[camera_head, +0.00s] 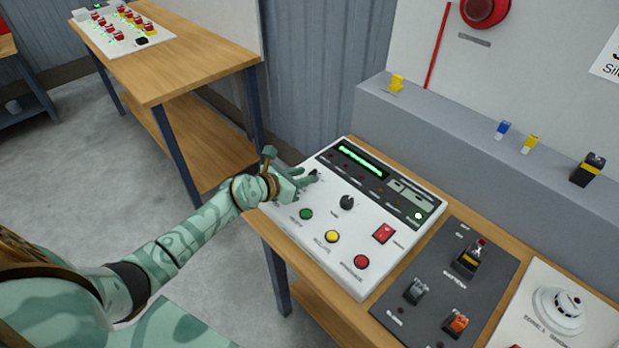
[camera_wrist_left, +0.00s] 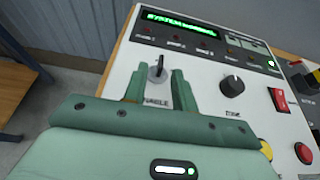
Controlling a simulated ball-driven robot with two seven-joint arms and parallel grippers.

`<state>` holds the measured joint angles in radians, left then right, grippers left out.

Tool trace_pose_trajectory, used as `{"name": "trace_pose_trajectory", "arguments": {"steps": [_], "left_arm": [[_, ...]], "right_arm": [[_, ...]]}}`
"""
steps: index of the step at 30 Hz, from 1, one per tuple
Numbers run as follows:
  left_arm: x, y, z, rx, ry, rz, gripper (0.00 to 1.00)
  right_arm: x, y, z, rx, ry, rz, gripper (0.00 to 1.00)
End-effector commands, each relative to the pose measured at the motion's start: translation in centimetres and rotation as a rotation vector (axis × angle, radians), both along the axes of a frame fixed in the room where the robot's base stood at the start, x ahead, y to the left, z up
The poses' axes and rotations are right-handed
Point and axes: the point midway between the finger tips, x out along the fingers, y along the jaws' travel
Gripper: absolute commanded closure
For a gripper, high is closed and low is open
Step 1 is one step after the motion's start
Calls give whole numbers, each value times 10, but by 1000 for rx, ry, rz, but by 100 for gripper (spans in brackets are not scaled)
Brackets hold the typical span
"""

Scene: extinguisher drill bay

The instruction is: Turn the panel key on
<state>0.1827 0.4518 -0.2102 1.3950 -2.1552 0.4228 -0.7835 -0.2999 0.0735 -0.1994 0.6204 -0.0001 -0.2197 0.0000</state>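The white control panel (camera_head: 325,258) lies on a wooden bench and also shows in the left wrist view (camera_wrist_left: 205,75). Its key (camera_wrist_left: 157,70) is a small grey and dark key in a switch at the panel's upper left, above a partly hidden label ending in "NABLE". My left gripper (camera_head: 309,174) reaches over the panel's left side. In the left wrist view the left gripper (camera_wrist_left: 157,82) is open, one finger on each side of the key, with gaps showing. Whether the fingertips reach down to key height is hard to tell. My right gripper is not in view.
The panel carries a black knob (camera_head: 347,202), a red rocker switch (camera_head: 384,233), green, yellow and red buttons, and a lit green display (camera_head: 362,161). A dark switch plate (camera_head: 447,290) lies to the right. A grey ledge (camera_head: 450,128) runs behind.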

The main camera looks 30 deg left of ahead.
Motion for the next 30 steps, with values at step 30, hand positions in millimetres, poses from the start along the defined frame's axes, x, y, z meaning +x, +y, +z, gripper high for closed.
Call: {"name": "trace_pose_trajectory", "arguments": {"steps": [30], "left_arm": [[27, -9, -14, 1, -2, -19, 100]], "right_arm": [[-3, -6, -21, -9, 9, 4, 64]]}}
